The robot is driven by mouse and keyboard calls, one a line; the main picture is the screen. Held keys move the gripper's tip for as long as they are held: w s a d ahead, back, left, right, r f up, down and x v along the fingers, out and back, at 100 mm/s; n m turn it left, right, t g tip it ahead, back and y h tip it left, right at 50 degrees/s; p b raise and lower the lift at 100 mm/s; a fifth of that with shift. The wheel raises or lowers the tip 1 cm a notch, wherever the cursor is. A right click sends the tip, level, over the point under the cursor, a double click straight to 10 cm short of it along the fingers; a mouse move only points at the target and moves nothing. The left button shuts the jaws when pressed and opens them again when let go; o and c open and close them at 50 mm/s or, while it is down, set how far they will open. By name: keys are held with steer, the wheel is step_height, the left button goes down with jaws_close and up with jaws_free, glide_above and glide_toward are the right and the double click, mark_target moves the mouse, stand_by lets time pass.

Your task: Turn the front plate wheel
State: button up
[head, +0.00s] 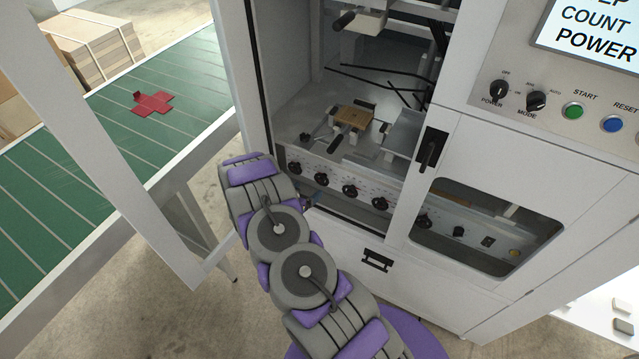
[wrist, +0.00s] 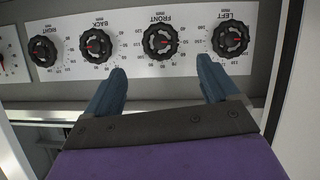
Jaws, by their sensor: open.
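The front plate wheel (wrist: 160,42) is a black knob with a red pointer, under the upside-down label FRONT in the wrist view. My gripper (wrist: 162,75) is open, its two blue fingers apart, below the wheel in that view and touching nothing that I can see. The wheel lies between the lines of the two fingers. In the head view my arm (head: 278,228) reaches to the knob row inside the open machine; the gripper itself is mostly hidden behind the arm.
The LEFT wheel (wrist: 230,39) is close by on the right, the BACK wheel (wrist: 96,45) and RIGHT wheel (wrist: 42,51) on the left. The open door (head: 135,150) stands left of my arm. A green conveyor (head: 100,125) carries a red cross-shaped blank (head: 152,103).

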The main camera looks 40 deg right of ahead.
mark_target(320, 180)
steer(key=b+x, duration=0.1)
steer(key=x, duration=0.9)
steer(key=shift+b, duration=0.4)
steer(key=shift+c, duration=0.3)
steer(key=c, duration=1)
steer(key=shift+a+r+p, duration=0.1)
steer(key=shift+r+p, duration=0.1)
steer(key=shift+p, duration=0.25)
steer(key=shift+f+n, duration=0.1)
steer(key=shift+n, duration=0.2)
steer(key=o, duration=1.1)
steer(key=shift+c, duration=0.2)
